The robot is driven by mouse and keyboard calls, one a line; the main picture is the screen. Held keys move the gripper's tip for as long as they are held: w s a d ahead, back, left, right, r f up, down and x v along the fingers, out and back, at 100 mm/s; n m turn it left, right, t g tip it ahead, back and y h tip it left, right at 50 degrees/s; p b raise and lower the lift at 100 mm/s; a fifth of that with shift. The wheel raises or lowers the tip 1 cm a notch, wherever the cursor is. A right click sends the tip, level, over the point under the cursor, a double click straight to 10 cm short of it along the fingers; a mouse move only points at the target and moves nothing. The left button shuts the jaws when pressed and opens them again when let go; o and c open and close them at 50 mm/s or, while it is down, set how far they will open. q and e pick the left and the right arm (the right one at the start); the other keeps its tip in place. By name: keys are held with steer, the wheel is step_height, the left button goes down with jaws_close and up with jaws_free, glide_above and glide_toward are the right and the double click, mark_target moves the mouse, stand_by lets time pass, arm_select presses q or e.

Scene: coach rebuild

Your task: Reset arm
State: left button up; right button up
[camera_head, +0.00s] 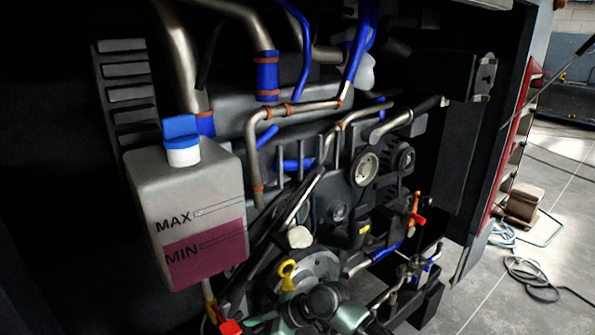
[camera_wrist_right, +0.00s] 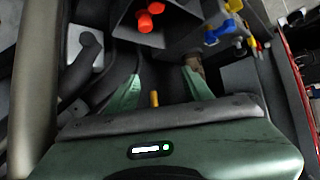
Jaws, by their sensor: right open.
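My right gripper (camera_wrist_right: 161,74) shows in the right wrist view with its two green fingers spread apart and nothing held between them. A small orange-yellow stub shows between the fingers, nearer the palm; I cannot tell whether it is touched. In the head view, green parts of my arm show at the bottom middle, low in front of the engine (camera_head: 340,205). The fingers cannot be made out there. My left gripper is not in view.
A reservoir (camera_head: 200,220) with a blue cap and pink liquid stands left of the engine. A yellow ring handle (camera_head: 287,275) is close to my arm. Orange-red caps (camera_wrist_right: 145,20) lie beyond the fingertips. Cables (camera_head: 530,275) lie on the open floor at right.

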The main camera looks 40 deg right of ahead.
steer(key=s+a+f+g+h, duration=0.15)
steer(key=s+a+f, duration=0.3)
steer(key=s, duration=0.45)
steer(key=s+d+r+m+g+h, duration=0.2)
steer(key=s+m+h, duration=0.5)
steer(key=s, duration=1.2)
step_height(320, 180, down, 30)
steer(key=s+d+g+y+b, duration=0.1)
steer(key=s+b, duration=0.1)
steer(key=s+d+f+g+b, duration=0.1)
steer(key=s+d+f+b, duration=0.1)
steer(key=s+f, duration=1.4)
steer(key=shift+s+d+f, duration=0.25)
steer(key=shift+d+f, duration=0.3)
steer(key=shift+f, duration=0.2)
